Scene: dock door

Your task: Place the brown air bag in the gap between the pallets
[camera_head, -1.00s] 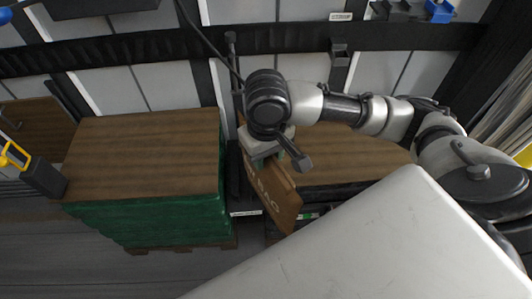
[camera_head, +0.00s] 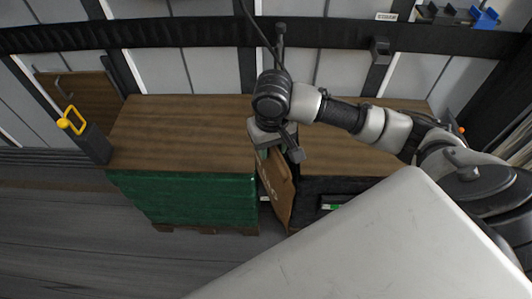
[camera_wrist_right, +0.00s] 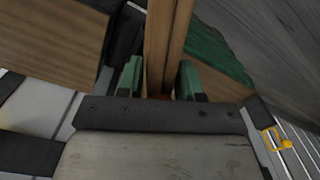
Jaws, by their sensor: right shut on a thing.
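The brown air bag (camera_head: 277,192) hangs upright, seen nearly edge-on, with pale lettering on its side. My right gripper (camera_head: 273,151) is shut on its top edge. In the right wrist view the bag (camera_wrist_right: 166,45) runs between the green fingertips of the gripper (camera_wrist_right: 160,80). The bag is in line with the gap between the green-wrapped pallet load (camera_head: 185,195) on the left and the dark-wrapped pallet load (camera_head: 340,186) on the right. Its lower end shows at the front of the gap; how deep it sits is unclear. My left gripper is out of view.
Both loads have brown wooden tops. A dark post with a yellow handle (camera_head: 72,121) stands at the green load's left. A black rail (camera_head: 190,33) crosses the wall behind. Blue and grey items (camera_head: 455,15) sit at the top right. The floor (camera_head: 90,235) in front is clear.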

